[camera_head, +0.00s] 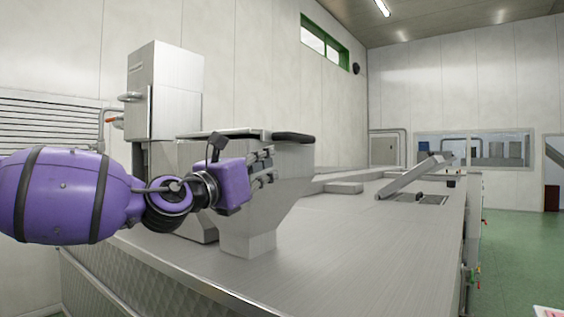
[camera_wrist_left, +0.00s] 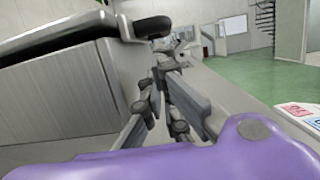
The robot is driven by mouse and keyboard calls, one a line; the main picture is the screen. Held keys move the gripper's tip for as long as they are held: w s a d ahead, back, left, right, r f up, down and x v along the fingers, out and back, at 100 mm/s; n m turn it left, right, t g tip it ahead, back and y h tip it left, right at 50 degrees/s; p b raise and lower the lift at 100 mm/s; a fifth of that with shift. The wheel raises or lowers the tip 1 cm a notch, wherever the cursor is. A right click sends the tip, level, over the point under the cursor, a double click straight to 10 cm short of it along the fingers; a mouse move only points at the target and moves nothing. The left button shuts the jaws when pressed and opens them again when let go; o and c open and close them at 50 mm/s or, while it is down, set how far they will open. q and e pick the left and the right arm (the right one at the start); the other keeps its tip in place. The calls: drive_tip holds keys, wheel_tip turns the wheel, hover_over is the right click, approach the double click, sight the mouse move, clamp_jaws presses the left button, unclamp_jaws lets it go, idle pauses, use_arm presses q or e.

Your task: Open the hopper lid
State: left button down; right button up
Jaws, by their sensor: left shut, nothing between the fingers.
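The metal hopper (camera_head: 285,195) stands on a long steel surface, its lid (camera_head: 228,133) lying flat across the top. A dark handle (camera_head: 293,137) sticks out at the lid's right edge. My left gripper (camera_head: 268,166) is shut and empty, in front of the hopper and below the handle. In the left wrist view the gripper fingers (camera_wrist_left: 165,60) are together, just below and beside the dark handle (camera_wrist_left: 152,27). The lid (camera_wrist_left: 55,38) and the hopper wall (camera_wrist_left: 65,95) fill the left there. I cannot tell whether the fingers touch the handle. My right gripper is not in view.
A tall steel cabinet (camera_head: 170,95) stands behind the hopper on the left. The steel surface (camera_head: 350,240) is clear in front and to the right. Farther back lie a tilted metal flap (camera_head: 408,177) and a dark grate (camera_head: 432,199). Green floor (camera_head: 520,250) is open on the right.

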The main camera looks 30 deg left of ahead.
use_arm(q)
drive_tip(key=x, duration=0.5)
drive_tip(key=shift+w+f+b, duration=0.1)
drive_tip(key=shift+w+b, duration=0.25)
drive_tip(key=shift+b, duration=0.05)
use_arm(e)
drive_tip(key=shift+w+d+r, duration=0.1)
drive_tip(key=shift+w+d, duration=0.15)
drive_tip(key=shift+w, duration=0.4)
use_arm(q)
drive_tip(key=shift+s, duration=0.1)
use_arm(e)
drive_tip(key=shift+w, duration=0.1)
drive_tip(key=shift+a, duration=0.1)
